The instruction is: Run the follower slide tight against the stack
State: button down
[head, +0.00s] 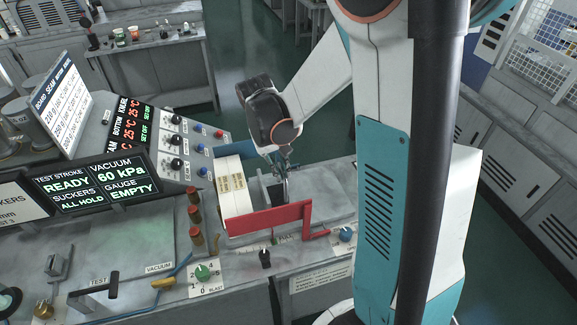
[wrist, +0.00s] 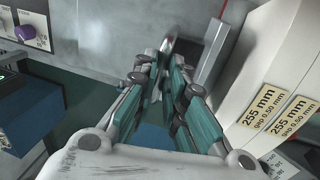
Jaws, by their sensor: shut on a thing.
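My gripper (head: 284,172) reaches down over the steel bench unit behind the red bar. In the wrist view its teal-padded fingers (wrist: 166,58) are drawn together on a small grey metal piece (wrist: 168,44), which looks like part of the follower slide. The fingers hide most of it. A dark upright block (head: 271,188) stands just left of the fingertips in the head view. A cream block (head: 234,190) with 255 mm labels stands further left, and it fills the right side of the wrist view (wrist: 262,72).
A red bar (head: 266,218) with a bent right end runs along the front of the unit. Brown-red posts (head: 195,215) stand to its left. A sloped knob panel (head: 175,140) lies behind. The display reads READY, 60 kPa and gauge EMPTY. Bare metal surface lies right of my gripper.

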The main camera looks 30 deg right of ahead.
jog(key=shift+a, duration=0.1)
jog(key=c, duration=1.7)
grip_release()
jog(key=shift+o, duration=0.2)
notch_tip(320, 180, up, 12)
jog(key=a, duration=0.2)
jog(key=shift+w+a, duration=0.15)
jog(key=shift+w, duration=0.25)
jog(key=shift+f, duration=0.1)
